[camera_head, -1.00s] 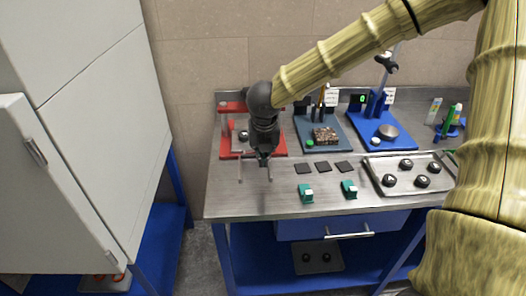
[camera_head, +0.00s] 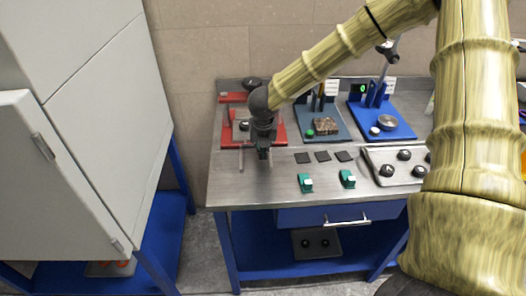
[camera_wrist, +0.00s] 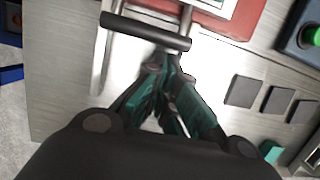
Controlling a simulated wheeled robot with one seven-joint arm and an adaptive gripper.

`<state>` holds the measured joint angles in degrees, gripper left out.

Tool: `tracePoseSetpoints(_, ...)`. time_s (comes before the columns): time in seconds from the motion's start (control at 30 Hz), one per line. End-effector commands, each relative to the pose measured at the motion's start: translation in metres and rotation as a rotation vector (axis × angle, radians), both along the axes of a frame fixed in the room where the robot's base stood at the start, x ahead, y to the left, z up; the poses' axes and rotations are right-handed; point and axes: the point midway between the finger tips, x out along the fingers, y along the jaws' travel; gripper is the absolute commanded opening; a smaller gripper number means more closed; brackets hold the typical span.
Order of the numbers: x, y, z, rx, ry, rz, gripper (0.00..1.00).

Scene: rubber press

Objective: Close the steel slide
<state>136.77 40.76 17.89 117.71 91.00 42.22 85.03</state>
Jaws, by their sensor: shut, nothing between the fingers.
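The red press (camera_head: 229,132) stands at the back left of the bench. Its steel slide has two thin rods (camera_head: 241,160) reaching out toward the bench front, past the red base. In the wrist view the rods (camera_wrist: 110,62) run to a dark crossbar handle (camera_wrist: 130,27). The slide is pulled out. My wrist hides much of the press.
Dark square pads (camera_head: 322,156) and green-and-white blocks (camera_head: 306,182) lie right of my gripper. A grey-blue station (camera_head: 333,116), a blue scale (camera_head: 405,131) and a metal tray (camera_head: 379,178) stand farther right. A drawer handle (camera_head: 347,221) juts below the bench top. A pale cabinet is at left.

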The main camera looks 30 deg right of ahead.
Motion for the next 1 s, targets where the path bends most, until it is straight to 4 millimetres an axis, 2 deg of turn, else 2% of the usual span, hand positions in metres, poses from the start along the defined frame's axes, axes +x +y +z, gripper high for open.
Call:
tracePoseSetpoints(0.37,0.002,-0.001,0.000,0.000,0.000,0.000,0.00)
tracePoseSetpoints(0.47,0.009,-0.004,0.001,-0.001,0.001,0.001,0.00)
tracePoseSetpoints(0.7,0.039,-0.018,0.002,0.000,-0.001,0.000,0.00)
tracePoseSetpoints(1.0,0.050,-0.023,0.001,-0.001,-0.003,0.001,0.00)
